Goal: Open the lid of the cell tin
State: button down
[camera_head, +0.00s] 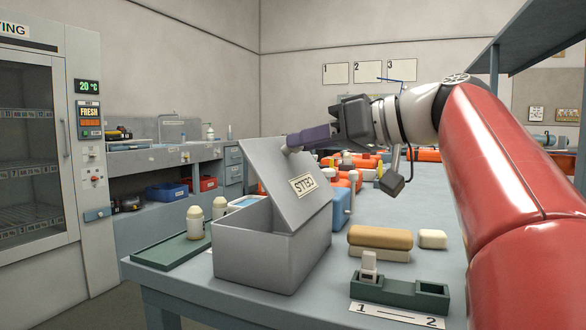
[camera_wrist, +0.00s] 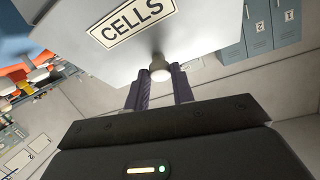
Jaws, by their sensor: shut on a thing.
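The cell tin (camera_head: 262,255) is a grey box on the blue-grey table. Its lid (camera_head: 285,180) is raised and tilted steeply, and a label faces me. The label reads CELLS in the wrist view, on the lid (camera_wrist: 95,62). My gripper (camera_head: 292,145) is at the lid's upper edge.
Two cream bottles (camera_head: 195,222) and a green tray (camera_head: 170,252) stand left of the tin. Right of it are a tan block (camera_head: 380,237), a white block (camera_head: 433,239) and a green two-slot holder (camera_head: 400,295). Orange items (camera_head: 345,180) crowd the table behind.

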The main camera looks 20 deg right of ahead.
jog(key=shift+s+d+f+t+y+b, duration=0.15)
jog(key=shift+s+d+t+y+b, duration=0.45)
jog(key=shift+s+d+b, duration=0.3)
jog(key=shift+s+d+f+t+y+b, duration=0.15)
jog(key=shift+s+d+t+y+b, duration=0.45)
jog(key=shift+b, duration=0.4)
jog(key=shift+s+d, duration=0.15)
jog(key=c, duration=1.3)
grip_release()
jog(key=shift+c, duration=0.2)
jog(key=shift+o, duration=0.8)
jog(key=v, duration=0.7)
jog(key=shift+s+d+p, duration=0.2)
jog(key=shift+s+p, duration=0.1)
jog(key=shift+p, duration=0.15)
